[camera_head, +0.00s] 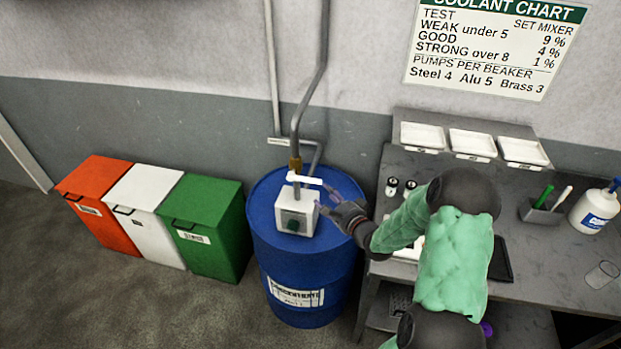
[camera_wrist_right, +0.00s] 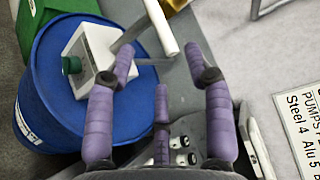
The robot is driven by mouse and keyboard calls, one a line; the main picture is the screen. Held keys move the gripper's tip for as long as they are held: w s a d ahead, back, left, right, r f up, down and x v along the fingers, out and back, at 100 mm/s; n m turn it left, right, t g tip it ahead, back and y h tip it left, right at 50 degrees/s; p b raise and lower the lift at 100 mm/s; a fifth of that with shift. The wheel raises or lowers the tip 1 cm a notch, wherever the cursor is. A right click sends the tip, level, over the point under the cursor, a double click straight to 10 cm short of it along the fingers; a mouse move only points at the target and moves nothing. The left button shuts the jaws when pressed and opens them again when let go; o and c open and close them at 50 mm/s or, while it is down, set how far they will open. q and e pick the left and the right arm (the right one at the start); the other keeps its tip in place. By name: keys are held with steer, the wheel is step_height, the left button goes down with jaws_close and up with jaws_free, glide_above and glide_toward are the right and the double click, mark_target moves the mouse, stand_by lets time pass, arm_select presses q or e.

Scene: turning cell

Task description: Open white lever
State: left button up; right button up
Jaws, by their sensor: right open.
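The white lever (camera_head: 304,179) sits on a pipe above a white mixer box (camera_head: 296,211) with a green knob, on top of the blue drum (camera_head: 306,263). In the right wrist view the lever (camera_wrist_right: 160,28) is a white bar reaching between and beyond my open fingers. My right gripper (camera_head: 326,197) is open, just right of the lever and box; its purple fingers (camera_wrist_right: 168,75) are spread, and I see nothing held. Whether a finger touches the lever I cannot tell. My left gripper is not in view.
Red, white and green bins (camera_head: 207,228) stand left of the drum. Grey pipes (camera_head: 322,70) rise along the wall behind the lever.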

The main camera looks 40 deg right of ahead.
mark_target(311, 182)
steer(key=w, duration=0.3)
steer(key=w+f, duration=0.1)
steer(key=w, duration=0.6)
steer(key=shift+d+f+p, duration=0.25)
steer(key=shift+d+p, duration=0.1)
steer(key=shift+p, duration=0.05)
jaws_close()
